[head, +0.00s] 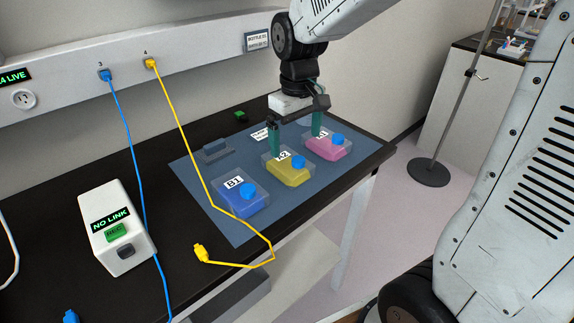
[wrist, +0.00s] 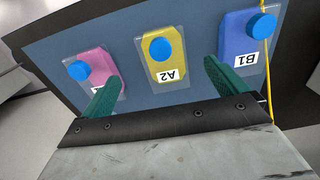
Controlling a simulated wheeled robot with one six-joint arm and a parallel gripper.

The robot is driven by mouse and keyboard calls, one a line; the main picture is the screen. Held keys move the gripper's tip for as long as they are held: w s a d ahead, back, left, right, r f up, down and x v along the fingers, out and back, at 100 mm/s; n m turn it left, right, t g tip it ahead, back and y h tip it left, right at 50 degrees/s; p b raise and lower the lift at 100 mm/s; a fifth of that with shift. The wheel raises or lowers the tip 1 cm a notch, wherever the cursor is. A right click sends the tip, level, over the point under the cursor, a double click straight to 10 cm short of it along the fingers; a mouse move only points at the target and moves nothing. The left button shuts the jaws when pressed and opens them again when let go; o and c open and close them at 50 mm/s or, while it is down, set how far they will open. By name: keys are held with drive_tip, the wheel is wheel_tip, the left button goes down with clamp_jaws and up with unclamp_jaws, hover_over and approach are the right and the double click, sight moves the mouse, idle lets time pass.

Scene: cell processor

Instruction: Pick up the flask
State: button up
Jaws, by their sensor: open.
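Three flat flasks with blue caps lie in a row on a blue mat (head: 228,205). The blue flask B1 (head: 236,203) is nearest, the yellow flask A2 (head: 290,173) is in the middle, and the pink flask (head: 326,148) is farthest. My gripper (head: 296,146) is open above the mat by the yellow flask. In the wrist view my fingers (wrist: 158,82) are spread, with the yellow flask (wrist: 165,58) between and beyond them. The pink flask (wrist: 97,70) is left and the blue flask (wrist: 240,45) right. I see nothing held. The pink flask's label is partly hidden by a finger.
A yellow cable (head: 188,130) runs across the mat beside the blue flask, its loose plug (head: 201,253) on the dark table. A white NO LINK box (head: 118,238) and a blue cable (head: 135,165) are at left. A grey holder (head: 213,153) sits at the mat's back.

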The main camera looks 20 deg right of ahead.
sight(289, 161)
drive_tip(key=shift+w+a+f, duration=0.1)
drive_tip(key=shift+w+f, duration=0.3)
drive_tip(key=shift+w, duration=0.1)
drive_tip(key=shift+w+f, duration=0.1)
drive_tip(key=shift+f, duration=0.25)
drive_tip(key=f, duration=0.7)
drive_tip(key=shift+w+a+f, duration=0.1)
drive_tip(key=shift+w+a, duration=0.1)
drive_tip(key=shift+a, duration=0.15)
drive_tip(key=c, duration=1.1)
